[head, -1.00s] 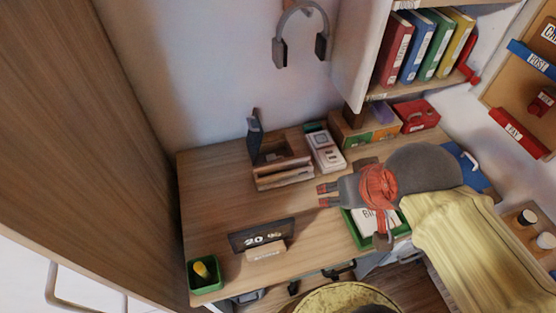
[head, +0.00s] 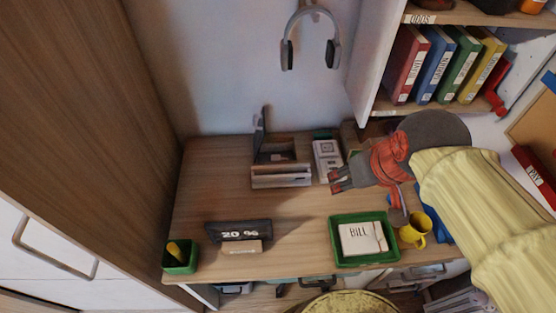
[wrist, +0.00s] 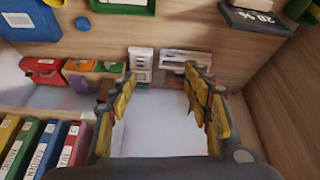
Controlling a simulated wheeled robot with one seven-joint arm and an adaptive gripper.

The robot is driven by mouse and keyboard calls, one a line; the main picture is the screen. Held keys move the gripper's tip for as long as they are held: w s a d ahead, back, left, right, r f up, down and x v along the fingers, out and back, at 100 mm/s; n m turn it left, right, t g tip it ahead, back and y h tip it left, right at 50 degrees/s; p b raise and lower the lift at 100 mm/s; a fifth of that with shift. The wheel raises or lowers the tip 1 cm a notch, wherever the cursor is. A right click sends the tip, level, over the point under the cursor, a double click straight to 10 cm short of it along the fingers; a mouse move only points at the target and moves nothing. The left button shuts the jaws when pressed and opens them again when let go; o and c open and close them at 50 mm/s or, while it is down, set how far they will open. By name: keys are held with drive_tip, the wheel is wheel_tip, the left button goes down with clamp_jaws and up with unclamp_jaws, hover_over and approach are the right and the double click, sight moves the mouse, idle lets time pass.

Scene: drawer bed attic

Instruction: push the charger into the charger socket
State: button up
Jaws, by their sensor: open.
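I cannot pick out the charger or its socket with certainty. A dark sign reading "20 %" (head: 238,230) stands on the desk's left part with a small pale block (head: 240,247) in front; the sign also shows in the wrist view (wrist: 255,18). A wooden box with a raised dark lid (head: 280,153) stands at the back, and a white device (head: 327,160) beside it, also in the wrist view (wrist: 141,62). My gripper (head: 335,180) is open and empty, over the desk just in front of the white device. In the wrist view its fingers (wrist: 150,85) stand wide apart.
A green tray (head: 335,248) holding a bill and a yellow mug (head: 413,230) are at the desk's front right. A green cup (head: 180,262) stands front left. Shelved binders (head: 440,65) are above right; headphones (head: 312,45) hang on the wall. The desk's left middle is bare.

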drive_tip(key=w+a+n+g, duration=0.2)
drive_tip(key=w+n, duration=0.2)
drive_tip(key=w, duration=0.9)
drive_tip(key=n+g+y+p, duration=0.3)
drive_tip(key=n, duration=0.9)
hover_over(277, 157)
drive_tip(key=d, duration=0.2)
wheel_tip(277, 157, down, 34)
drive_tip(key=shift+r, duration=0.2)
drive_tip(key=shift+f, duration=0.1)
drive_tip(key=shift+x, duration=1.2)
